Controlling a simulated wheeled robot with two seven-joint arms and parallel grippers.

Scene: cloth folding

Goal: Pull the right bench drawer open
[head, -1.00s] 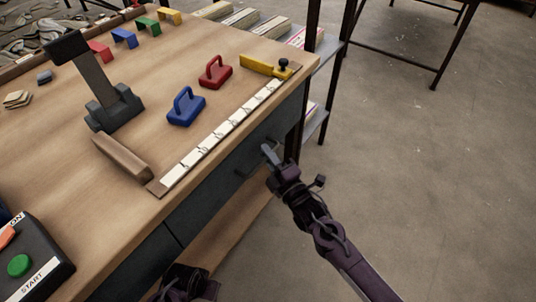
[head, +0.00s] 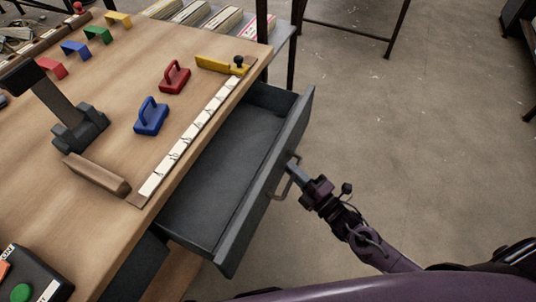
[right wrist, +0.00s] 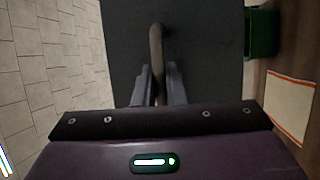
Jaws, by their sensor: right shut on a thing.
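The right bench drawer (head: 222,165) is a dark grey box pulled well out from under the wooden bench top, and its inside looks empty. Its front panel (head: 265,190) carries a metal bar handle (head: 281,188). My right gripper (head: 292,166) is at the handle, outside the front panel. In the right wrist view the two fingers of my right gripper (right wrist: 158,88) are shut on the handle (right wrist: 156,48), one on each side of it. My left gripper does not show in the head view.
The wooden bench (head: 100,180) holds a blue block with a handle (head: 151,117), a red one (head: 174,77), a white ruler strip (head: 190,135) and a black control box (head: 35,280). A shelf of stacked papers (head: 225,20) stands behind. The floor (head: 400,130) on the right is clear.

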